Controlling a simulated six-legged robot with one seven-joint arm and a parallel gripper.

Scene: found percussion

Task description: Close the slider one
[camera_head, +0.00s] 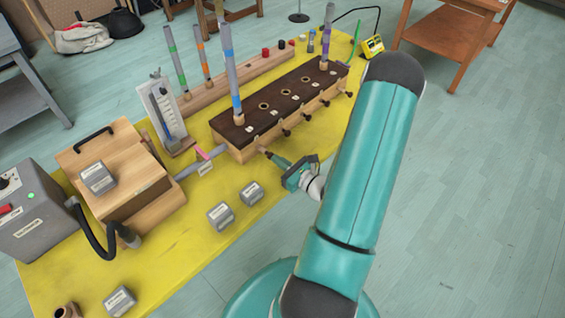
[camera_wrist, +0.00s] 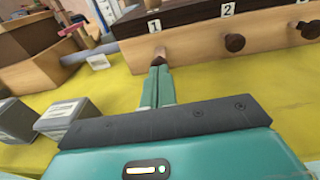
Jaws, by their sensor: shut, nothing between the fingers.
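A long wooden box (camera_head: 239,153) with a dark top stands on the yellow table, with a row of knobbed sliders along its front side. In the wrist view, the dark top carries a label "1" (camera_wrist: 153,27) at its near-left end. Slider one (camera_wrist: 160,52) is below that label, and its pale stem shows just past my fingertips. My gripper (camera_wrist: 158,69) is shut and empty, and its tips point at slider one's end. It also shows in the head view (camera_head: 271,156). The fingertips hide most of the knob, so I cannot tell whether they touch it.
Slider two's knob (camera_wrist: 235,42) and slider three's knob (camera_wrist: 308,30) sit to the right. Grey blocks (camera_head: 220,215) lie on the table (camera_head: 190,255) left of my gripper. Coloured tubes (camera_head: 234,85) stand on and behind the box.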

